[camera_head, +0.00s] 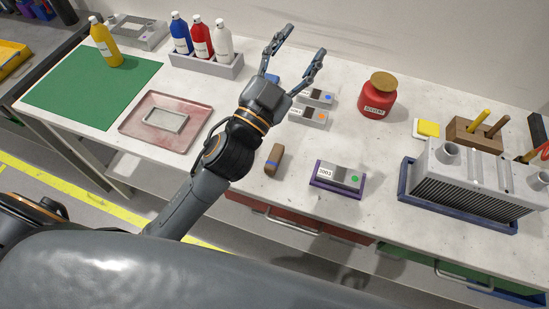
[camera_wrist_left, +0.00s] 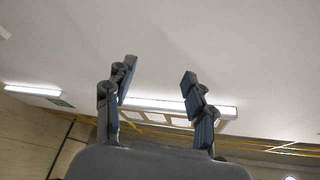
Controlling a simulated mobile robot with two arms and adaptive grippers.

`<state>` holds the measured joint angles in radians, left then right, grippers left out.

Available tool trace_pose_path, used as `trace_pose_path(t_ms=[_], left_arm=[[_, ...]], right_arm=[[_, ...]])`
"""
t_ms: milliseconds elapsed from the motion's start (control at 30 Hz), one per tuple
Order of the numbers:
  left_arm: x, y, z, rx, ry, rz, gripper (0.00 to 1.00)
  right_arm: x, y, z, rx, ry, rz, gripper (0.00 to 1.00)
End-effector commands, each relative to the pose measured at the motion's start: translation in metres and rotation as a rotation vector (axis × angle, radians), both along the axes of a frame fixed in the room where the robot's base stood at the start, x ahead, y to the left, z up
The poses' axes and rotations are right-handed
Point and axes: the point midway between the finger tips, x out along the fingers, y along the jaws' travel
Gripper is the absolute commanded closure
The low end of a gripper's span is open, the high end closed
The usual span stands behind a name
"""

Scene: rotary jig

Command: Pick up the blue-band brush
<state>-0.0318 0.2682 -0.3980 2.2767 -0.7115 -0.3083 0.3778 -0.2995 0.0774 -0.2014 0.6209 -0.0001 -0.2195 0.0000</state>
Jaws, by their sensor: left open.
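The brush is not in the wrist view. My right gripper is not in view.
A grey unit in a purple tray (camera_head: 337,190) stands right of the brush. A red jar (camera_head: 377,97), grey boxes (camera_head: 309,116) and a bottle rack (camera_head: 206,65) are farther back. A pink tray (camera_head: 141,136) lies left of my arm. A finned block (camera_head: 470,177) stands right.

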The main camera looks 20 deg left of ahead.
Motion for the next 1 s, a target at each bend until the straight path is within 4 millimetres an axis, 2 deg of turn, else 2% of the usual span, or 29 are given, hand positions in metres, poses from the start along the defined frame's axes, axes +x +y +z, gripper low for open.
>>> trace_pose_path(t_ms=[33, 100, 200, 267, 300, 367, 433, 467, 500, 567, 600, 700, 800, 900, 1000], left_arm=[[-0.008, -0.028, 0.03, 0.062, -0.147, -0.096, 0.45], [-0.029, -0.069, 0.057, 0.163, -0.333, -0.251, 0.45], [-0.069, -0.125, 0.068, 0.352, -0.552, -0.492, 0.45], [-0.092, -0.153, 0.057, 0.491, -0.651, -0.642, 0.45], [-0.105, -0.167, 0.043, 0.594, -0.702, -0.743, 0.45], [-0.121, -0.182, 0.015, 0.763, -0.75, -0.891, 0.45], [-0.131, -0.186, -0.025, 0.981, -0.765, -1.054, 0.45], [-0.132, -0.183, -0.044, 1.081, -0.756, -1.122, 0.45], [-0.13, -0.175, -0.069, 1.217, -0.727, -1.203, 0.45], [-0.121, -0.154, -0.103, 1.426, -0.651, -1.311, 0.45], [-0.112, -0.136, -0.121, 1.561, -0.582, -1.367, 0.45], [-0.087, -0.082, -0.151, 1.86, -0.362, -1.457, 0.45], [-0.064, -0.03, -0.16, 2.079, -0.131, -1.484, 0.45], [-0.051, 0.006, -0.158, 2.211, 0.052, -1.479, 0.45], [-0.046, 0.026, -0.157, 2.272, 0.157, -1.472, 0.45]], right_arm=[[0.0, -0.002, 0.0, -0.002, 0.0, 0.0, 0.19], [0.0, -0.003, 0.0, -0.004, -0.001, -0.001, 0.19], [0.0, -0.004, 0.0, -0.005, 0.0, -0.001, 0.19], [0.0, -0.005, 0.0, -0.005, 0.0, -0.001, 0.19], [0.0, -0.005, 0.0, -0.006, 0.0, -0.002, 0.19], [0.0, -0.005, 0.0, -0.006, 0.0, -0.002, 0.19], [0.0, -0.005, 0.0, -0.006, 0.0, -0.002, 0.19], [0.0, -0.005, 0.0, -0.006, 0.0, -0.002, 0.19], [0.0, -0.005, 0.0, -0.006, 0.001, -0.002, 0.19], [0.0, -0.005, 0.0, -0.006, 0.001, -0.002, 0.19], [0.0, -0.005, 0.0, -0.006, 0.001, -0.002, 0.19], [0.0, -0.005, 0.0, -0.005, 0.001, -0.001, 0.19], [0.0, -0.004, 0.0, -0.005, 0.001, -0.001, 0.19], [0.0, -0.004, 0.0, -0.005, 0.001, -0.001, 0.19], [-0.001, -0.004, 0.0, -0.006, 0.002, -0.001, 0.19]])
